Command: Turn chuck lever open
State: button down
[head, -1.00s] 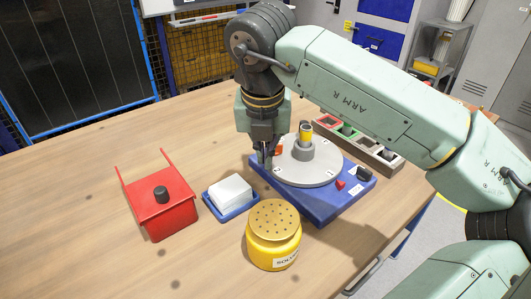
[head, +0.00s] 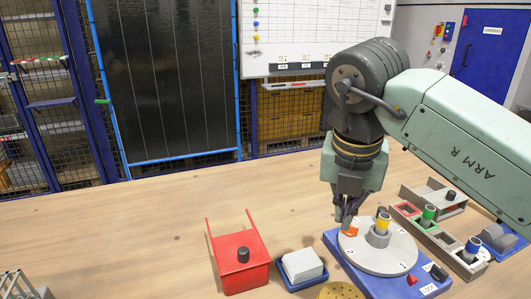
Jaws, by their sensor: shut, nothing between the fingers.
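The rotary jig has a blue base (head: 345,262) with a round grey disc (head: 372,260) on top. A grey chuck (head: 378,239) stands at the disc's middle with a yellow-banded piece (head: 383,223) upright in it. A small orange part (head: 351,230) sits near the disc's back left edge; I cannot tell if it is the chuck lever. My gripper (head: 345,216) points down just behind this orange part, shut and empty. Its fingertips are partly hidden, and I cannot tell whether they touch anything. A red knob (head: 411,280) and a black knob (head: 439,272) are at the base's front right.
A red box (head: 240,268) with two upright prongs and a blue tray (head: 291,284) with a white block (head: 303,265) stand left of the jig. A yellow can (head: 341,291) is in front. A parts rack (head: 440,242) stands at the right.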

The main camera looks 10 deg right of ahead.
aim_at(353, 229)
jog(key=k+l, duration=0.1)
jog(key=k, duration=0.4)
jog(key=k+l, duration=0.1)
jog(key=k, duration=0.4)
